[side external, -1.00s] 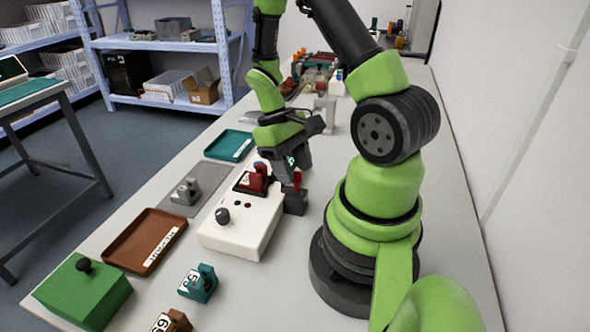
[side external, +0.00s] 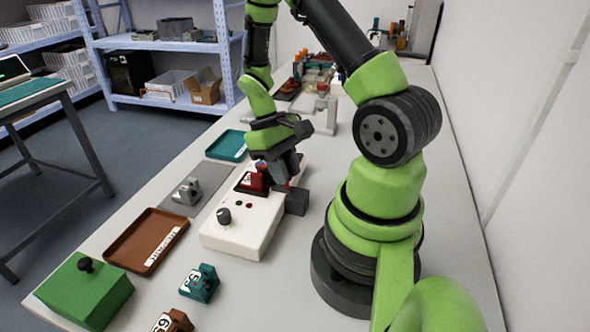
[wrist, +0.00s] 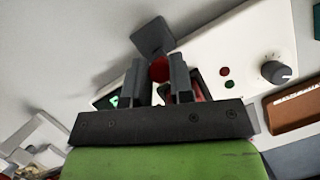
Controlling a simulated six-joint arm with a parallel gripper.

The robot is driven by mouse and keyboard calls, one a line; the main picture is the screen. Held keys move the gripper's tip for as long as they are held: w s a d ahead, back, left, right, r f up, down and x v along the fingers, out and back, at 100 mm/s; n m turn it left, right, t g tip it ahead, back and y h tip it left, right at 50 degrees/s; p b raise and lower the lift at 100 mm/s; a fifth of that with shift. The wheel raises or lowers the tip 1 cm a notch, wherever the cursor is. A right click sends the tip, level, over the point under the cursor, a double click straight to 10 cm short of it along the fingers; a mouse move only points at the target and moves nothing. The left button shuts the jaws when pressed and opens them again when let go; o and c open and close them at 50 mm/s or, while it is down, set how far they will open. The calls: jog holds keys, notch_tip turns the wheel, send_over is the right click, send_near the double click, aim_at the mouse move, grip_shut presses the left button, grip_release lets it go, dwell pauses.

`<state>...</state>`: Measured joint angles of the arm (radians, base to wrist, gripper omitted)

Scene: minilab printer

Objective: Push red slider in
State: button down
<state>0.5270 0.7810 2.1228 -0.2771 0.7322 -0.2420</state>
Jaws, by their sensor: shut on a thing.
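A white printer box (side external: 238,229) stands on the bench with a red block (side external: 254,181) seated in its dark top bay. My gripper (side external: 284,181) is at the right side of the box, just above a dark grey block (side external: 297,203). In the wrist view my gripper (wrist: 159,82) has its fingers on either side of a round red slider end (wrist: 159,69) and is shut on it.
The box has a dark knob (side external: 223,216) and small red and green buttons. A grey fixture (side external: 186,191), a brown tray (side external: 146,240), a teal tray (side external: 228,146) and a green box (side external: 84,292) lie to the left. A teal block (side external: 200,283) is in front. Bench between box and arm base is clear.

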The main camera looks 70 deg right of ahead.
jog(key=shift+w, duration=0.35)
jog(key=c, duration=1)
grip_release()
jog(key=v, duration=1)
jog(key=shift+s, duration=0.1)
